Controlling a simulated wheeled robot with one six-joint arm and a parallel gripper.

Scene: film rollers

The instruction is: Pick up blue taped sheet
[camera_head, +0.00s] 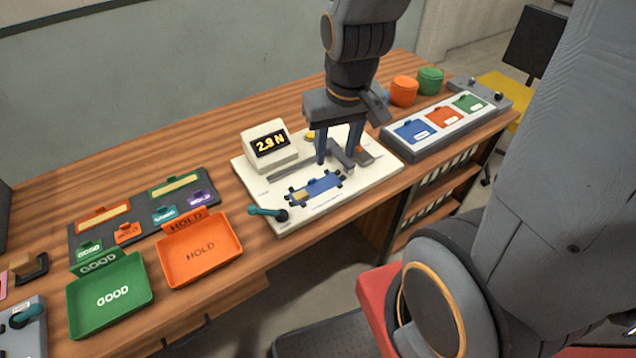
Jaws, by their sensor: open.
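A blue sheet (319,187) with a tan patch at its left end lies on a white test board (375,175) on the wooden table. Small dark tabs show around its edges. My gripper (339,157) is open, fingers pointing down, just behind the sheet and over the board's dark grey metal fixture. I see nothing between the fingers. I cannot tell how high the fingertips are above the board, and they hide part of the fixture.
A display box (270,147) reading 2.9 N stands on the board's back left, and a teal lever (265,211) at its front left. Green GOOD (78,308) and orange HOLD (171,264) trays lie left. A card rack (470,122) and orange (404,92) and green (430,81) rolls stand right.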

